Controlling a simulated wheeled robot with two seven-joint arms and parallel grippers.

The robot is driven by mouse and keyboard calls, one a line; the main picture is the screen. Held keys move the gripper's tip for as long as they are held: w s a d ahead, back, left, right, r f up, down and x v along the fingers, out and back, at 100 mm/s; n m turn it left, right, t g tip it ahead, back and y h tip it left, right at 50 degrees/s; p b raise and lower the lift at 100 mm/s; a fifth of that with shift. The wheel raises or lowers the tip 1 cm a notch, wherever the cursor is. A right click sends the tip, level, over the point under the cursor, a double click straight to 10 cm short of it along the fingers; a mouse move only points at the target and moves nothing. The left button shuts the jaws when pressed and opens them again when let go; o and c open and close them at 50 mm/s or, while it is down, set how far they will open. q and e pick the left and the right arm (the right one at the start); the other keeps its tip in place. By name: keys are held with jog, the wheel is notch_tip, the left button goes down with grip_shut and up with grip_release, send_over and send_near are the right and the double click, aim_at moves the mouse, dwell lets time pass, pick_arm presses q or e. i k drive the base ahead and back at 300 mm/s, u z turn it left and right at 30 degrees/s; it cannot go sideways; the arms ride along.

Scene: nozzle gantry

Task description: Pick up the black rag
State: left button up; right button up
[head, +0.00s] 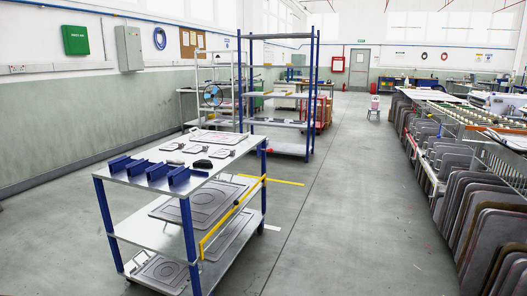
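A small black item (202,163), which looks like the black rag, lies on the metal top of a blue-legged cart (222,176). It sits near the middle of the top, to the right of the blue brackets. It is too small to make out its folds. Neither of my grippers shows in the head view.
Blue brackets (157,171) and several flat metal plates (212,137) share the cart top. Lower shelves hold large plates (190,205), and a yellow bar (232,215) crosses the cart's side. Racks of dark panels (490,225) line the right. Floor between is clear.

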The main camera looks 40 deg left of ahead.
aim_at(205, 164)
jog(key=u, duration=0.05)
jog(key=i, duration=1)
jog(key=u, duration=1.45)
jog(key=i, duration=0.75)
jog(key=u, duration=0.8)
